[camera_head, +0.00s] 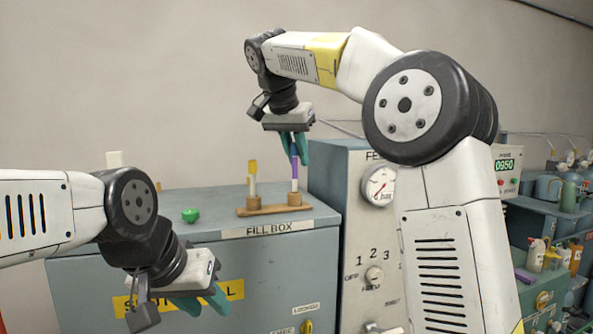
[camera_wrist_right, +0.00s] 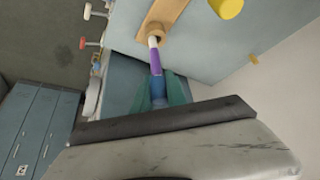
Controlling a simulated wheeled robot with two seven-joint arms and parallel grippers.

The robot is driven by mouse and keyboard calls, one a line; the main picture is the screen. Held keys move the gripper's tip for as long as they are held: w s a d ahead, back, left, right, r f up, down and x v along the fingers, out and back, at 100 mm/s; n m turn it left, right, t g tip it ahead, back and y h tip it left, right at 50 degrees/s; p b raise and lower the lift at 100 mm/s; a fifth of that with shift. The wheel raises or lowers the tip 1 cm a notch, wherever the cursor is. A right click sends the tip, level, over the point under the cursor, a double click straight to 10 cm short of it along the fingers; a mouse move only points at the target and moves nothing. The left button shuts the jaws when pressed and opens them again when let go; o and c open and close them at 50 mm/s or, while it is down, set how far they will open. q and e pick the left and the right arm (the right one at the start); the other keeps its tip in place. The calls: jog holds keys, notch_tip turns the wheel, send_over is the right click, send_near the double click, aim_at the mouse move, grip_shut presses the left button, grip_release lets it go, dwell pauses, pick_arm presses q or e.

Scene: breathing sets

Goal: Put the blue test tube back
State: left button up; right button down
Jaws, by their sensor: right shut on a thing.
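The blue test tube (camera_head: 294,172) looks blue at the top and purple below. My right gripper (camera_head: 297,150) is shut on its top and holds it upright over the right holder of the wooden rack (camera_head: 264,209). In the right wrist view the tube (camera_wrist_right: 156,67) runs from between the teal fingers (camera_wrist_right: 158,92) to a pale lower end at a rack holder (camera_wrist_right: 155,33). I cannot tell how deep that end sits. My left gripper (camera_head: 203,304) is open and empty in front of the fill box.
A yellow-capped tube (camera_head: 252,178) stands in the rack's left holder. A green knob (camera_head: 190,215) is on the fill box top (camera_head: 215,205), left of the rack. A grey panel with a gauge (camera_head: 378,186) rises close to the right.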

jog(key=shift+w+f, duration=0.2)
jog(key=shift+w, duration=0.4)
jog(key=shift+s+f, duration=0.1)
jog(key=shift+f, duration=1.5)
jog(key=shift+f, duration=0.15)
jog(key=c, duration=1.3)
grip_release()
jog(key=shift+c, duration=0.2)
